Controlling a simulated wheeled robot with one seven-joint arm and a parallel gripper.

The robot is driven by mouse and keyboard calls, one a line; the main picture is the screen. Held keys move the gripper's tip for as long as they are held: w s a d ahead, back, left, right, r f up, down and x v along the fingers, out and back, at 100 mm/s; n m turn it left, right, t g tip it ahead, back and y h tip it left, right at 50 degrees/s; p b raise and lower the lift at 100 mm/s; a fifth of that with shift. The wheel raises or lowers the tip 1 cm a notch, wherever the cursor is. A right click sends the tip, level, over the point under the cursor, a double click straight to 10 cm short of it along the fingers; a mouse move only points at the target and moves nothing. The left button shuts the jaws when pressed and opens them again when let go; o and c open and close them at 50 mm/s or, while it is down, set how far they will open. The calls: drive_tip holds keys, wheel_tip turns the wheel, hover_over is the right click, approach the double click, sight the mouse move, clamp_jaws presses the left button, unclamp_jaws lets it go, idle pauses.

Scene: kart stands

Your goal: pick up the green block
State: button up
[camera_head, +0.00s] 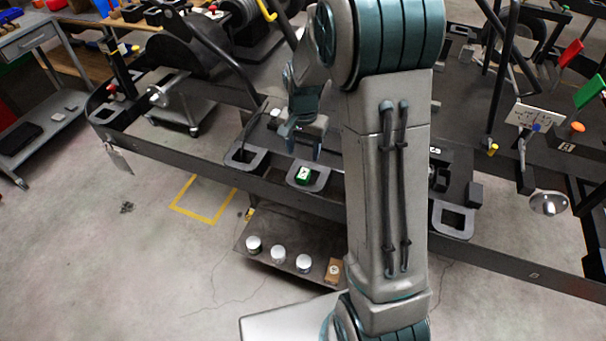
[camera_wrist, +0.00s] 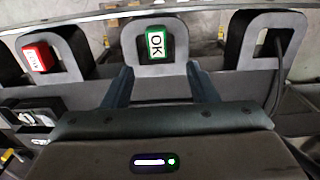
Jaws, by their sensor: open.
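The green block (camera_head: 304,173) has a white label and sits in a grey U-shaped holder (camera_head: 319,183) on the dark stand. My gripper (camera_head: 304,148) is just above and behind the block in the head view. In the wrist view my gripper (camera_wrist: 160,85) is open, with one finger to each side below the block. Nothing is between the fingers, and they look apart from the block.
A red block (camera_wrist: 40,57) sits in the neighbouring holder on the left of the wrist view. The holder on the other side (camera_wrist: 232,60) looks empty. A long dark rail (camera_head: 180,153) runs past the holders. White-topped round pieces (camera_head: 278,254) stand on a low shelf.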

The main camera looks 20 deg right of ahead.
sight(303, 173)
wheel_tip(303, 173, down, 3)
drive_tip(key=shift+r, duration=0.2)
drive_tip(key=f+p, duration=0.1)
drive_tip(key=f, duration=0.3)
drive_tip(key=shift+s+p, duration=0.35)
drive_tip(key=shift+s, duration=0.05)
drive_tip(key=shift+f, duration=0.6)
drive_tip(key=shift+c, duration=0.3)
drive_tip(key=c, duration=1)
